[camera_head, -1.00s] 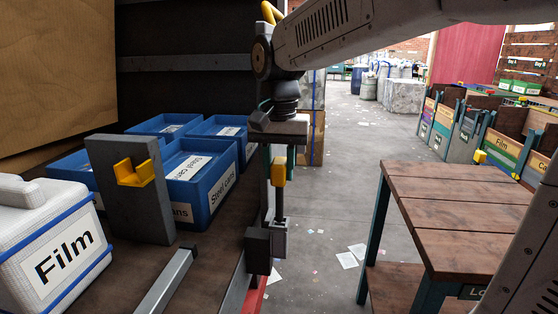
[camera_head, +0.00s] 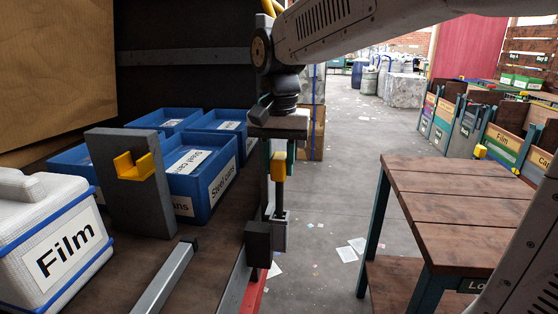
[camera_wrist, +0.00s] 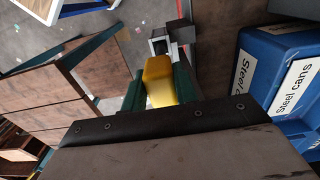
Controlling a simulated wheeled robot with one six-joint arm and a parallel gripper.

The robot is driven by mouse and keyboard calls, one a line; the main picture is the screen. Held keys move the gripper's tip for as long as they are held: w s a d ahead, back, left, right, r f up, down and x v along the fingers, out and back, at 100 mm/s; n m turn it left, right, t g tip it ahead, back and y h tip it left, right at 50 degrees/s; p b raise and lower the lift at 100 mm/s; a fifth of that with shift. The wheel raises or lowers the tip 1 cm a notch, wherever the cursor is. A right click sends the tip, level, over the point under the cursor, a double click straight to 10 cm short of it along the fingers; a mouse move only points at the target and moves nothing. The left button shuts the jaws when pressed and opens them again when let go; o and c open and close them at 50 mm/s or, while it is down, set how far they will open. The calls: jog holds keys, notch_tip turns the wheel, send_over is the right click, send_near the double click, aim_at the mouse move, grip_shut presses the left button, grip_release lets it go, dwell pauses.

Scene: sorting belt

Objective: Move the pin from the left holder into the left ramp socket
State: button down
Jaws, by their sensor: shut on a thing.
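The pin (camera_head: 278,168) has a yellow block head and a dark shaft pointing down. My gripper (camera_wrist: 158,88) is shut on the yellow head, its green fingers on either side. The pin hangs upright beside the belt's edge. Directly below it is a grey square socket (camera_head: 281,238) next to a dark block; the socket also shows in the wrist view (camera_wrist: 158,46). The shaft's lower end meets the socket's top in the head view, but I cannot tell how far it is inside. The left holder (camera_head: 165,215), a grey post with an empty yellow cradle (camera_head: 137,168), stands at left.
A white Film box (camera_head: 30,205) stands at the front left. Blue Steel cans bins (camera_head: 212,185) are behind the holder. A wooden table (camera_head: 455,190) is at right. Open floor (camera_head: 335,190) with scraps of paper lies between.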

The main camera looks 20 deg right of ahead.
jog(key=shift+f, duration=4.05)
jog(key=c, duration=1)
grip_release()
notch_tip(320, 180, up, 8)
jog(key=shift+f, duration=0.15)
